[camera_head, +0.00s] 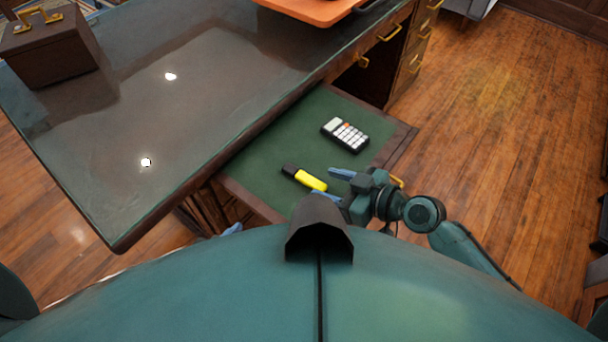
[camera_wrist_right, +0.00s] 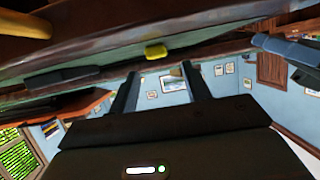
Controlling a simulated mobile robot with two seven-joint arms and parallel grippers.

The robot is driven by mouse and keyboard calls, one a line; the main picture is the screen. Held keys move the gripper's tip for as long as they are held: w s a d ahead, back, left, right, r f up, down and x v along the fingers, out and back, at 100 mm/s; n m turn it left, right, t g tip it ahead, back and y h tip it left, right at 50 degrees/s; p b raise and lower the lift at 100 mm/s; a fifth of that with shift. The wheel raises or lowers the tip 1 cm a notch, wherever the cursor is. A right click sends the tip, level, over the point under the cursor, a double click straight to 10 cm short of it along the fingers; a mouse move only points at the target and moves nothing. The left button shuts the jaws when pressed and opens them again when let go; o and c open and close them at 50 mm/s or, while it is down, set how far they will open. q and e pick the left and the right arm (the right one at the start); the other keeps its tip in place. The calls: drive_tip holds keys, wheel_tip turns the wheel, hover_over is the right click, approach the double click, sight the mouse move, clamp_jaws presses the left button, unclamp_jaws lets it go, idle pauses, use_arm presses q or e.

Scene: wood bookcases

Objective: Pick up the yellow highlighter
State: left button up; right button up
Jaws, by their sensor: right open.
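The yellow highlighter (camera_head: 312,180) with a black cap lies on the green lining of an open drawer (camera_head: 265,157). In the right wrist view the yellow highlighter (camera_wrist_right: 155,51) shows near the top middle, beyond the fingertips. My right gripper (camera_head: 327,183) is open, its two fingers at the highlighter's yellow end; I cannot tell whether they touch it. Its fingers also show in the right wrist view (camera_wrist_right: 160,72), apart with nothing gripped. Only a blue tip of my left gripper (camera_head: 232,229) shows at the drawer's near left edge; the rest is hidden by my body.
A calculator (camera_head: 345,134) lies in the drawer behind the highlighter. The desk top (camera_head: 190,110) overhangs the drawer's left side. A brown box (camera_head: 50,45) and an orange tray (camera_head: 310,8) stand on the desk. Wooden floor (camera_head: 500,130) is clear to the right.

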sight(306, 177)
drive_tip(key=shift+x, duration=2.75)
drive_tip(key=shift+d, duration=0.1)
drive_tip(key=shift+c, duration=0.5)
drive_tip(key=c, duration=0.9)
drive_tip(key=shift+c, duration=0.2)
